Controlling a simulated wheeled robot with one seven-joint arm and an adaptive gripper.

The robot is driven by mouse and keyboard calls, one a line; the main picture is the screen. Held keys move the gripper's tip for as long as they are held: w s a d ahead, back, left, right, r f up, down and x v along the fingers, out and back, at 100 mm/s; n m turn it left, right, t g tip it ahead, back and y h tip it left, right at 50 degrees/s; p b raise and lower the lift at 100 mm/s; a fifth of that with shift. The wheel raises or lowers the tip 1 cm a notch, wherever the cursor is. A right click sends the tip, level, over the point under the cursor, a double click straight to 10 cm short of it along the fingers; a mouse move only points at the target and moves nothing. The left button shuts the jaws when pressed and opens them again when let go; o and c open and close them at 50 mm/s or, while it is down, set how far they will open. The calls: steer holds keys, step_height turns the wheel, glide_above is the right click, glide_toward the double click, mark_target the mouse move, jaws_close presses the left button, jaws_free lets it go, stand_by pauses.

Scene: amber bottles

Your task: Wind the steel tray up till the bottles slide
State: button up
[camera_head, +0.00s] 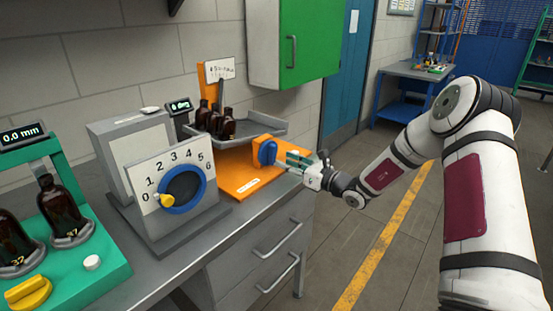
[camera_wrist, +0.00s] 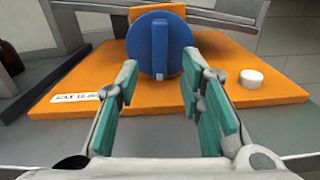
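The steel tray (camera_head: 262,130) sits above an orange base (camera_head: 232,172) on the bench. Several amber bottles (camera_head: 227,128) stand on the tray near its left end. A blue knob (camera_head: 265,152) is on the front of the orange device; in the wrist view the blue knob (camera_wrist: 160,46) is a disc with an upright grip bar. My gripper (camera_head: 297,162) is just in front of the knob. In the wrist view my gripper (camera_wrist: 166,108) is open, its green-padded fingers apart with nothing between them, the knob just beyond.
A grey dial box (camera_head: 183,188) with a 0 to 6 scale stands left of the orange base. A green device (camera_head: 95,265) with amber bottles is at far left. A white button (camera_wrist: 251,81) sits right of the knob. A green wall cabinet (camera_head: 305,45) hangs above.

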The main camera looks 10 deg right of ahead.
mark_target(275, 157)
steer(key=shift+x, duration=2.45)
jaws_close()
